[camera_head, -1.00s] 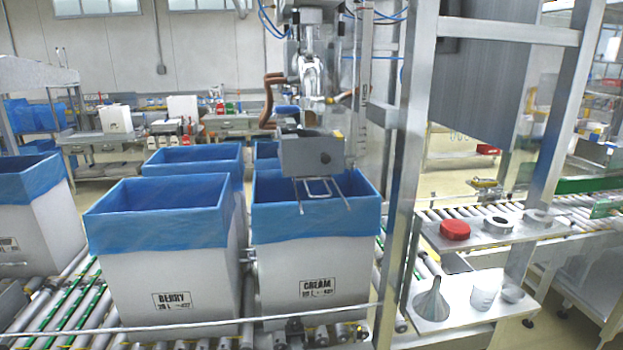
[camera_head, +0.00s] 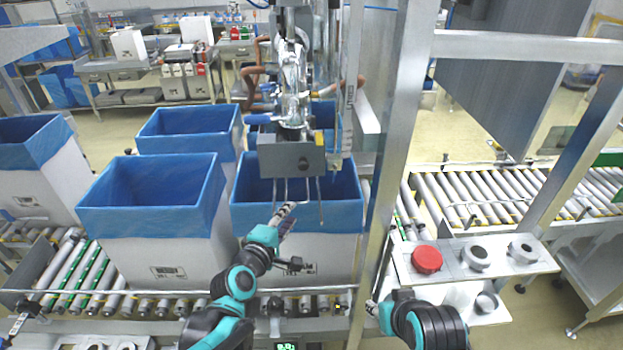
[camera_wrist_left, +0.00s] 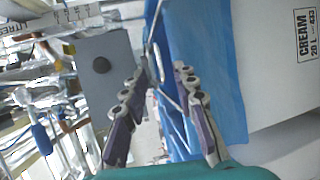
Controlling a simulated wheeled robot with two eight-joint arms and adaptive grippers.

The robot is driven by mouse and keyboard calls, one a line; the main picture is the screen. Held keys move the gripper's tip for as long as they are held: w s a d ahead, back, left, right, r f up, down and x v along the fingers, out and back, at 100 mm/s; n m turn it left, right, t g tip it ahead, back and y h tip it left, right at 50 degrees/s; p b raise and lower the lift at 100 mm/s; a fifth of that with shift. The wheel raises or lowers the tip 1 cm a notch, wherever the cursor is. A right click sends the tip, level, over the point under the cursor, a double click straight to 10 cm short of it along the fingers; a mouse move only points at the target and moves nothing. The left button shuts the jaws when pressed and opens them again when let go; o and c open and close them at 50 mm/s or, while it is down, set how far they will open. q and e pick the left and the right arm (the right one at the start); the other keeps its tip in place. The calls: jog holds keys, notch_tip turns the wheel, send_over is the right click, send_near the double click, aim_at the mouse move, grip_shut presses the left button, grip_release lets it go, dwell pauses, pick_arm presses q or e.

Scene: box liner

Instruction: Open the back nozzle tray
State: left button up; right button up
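A grey metal nozzle tray (camera_head: 293,160) with a round dark knob sits under the filling nozzle (camera_head: 293,85), above the blue-lined CREAM box (camera_head: 262,218). Thin wire rods hang from its front, over the box opening. My left gripper (camera_head: 284,211) is just below the tray, at the box's front rim, near the rods. In the left wrist view the left fingers (camera_wrist_left: 160,75) stand apart, with a wire rod showing between or behind them; contact cannot be told. The tray (camera_wrist_left: 102,80) is beside them. My right gripper (camera_head: 372,308) is low at the right post, its fingers too small to read.
A blue-lined box (camera_head: 150,215) stands left of the CREAM box, with others behind and left. A metal post (camera_head: 385,150) rises right of the nozzle. A shelf (camera_head: 505,262) with a red lid (camera_head: 426,260) is at the right. Roller conveyors run beneath the boxes.

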aim_at(298, 203)
pick_arm(q)
jog(key=b+x, duration=0.1)
jog(key=x, duration=0.6)
jog(key=shift+w, duration=0.2)
grip_shut()
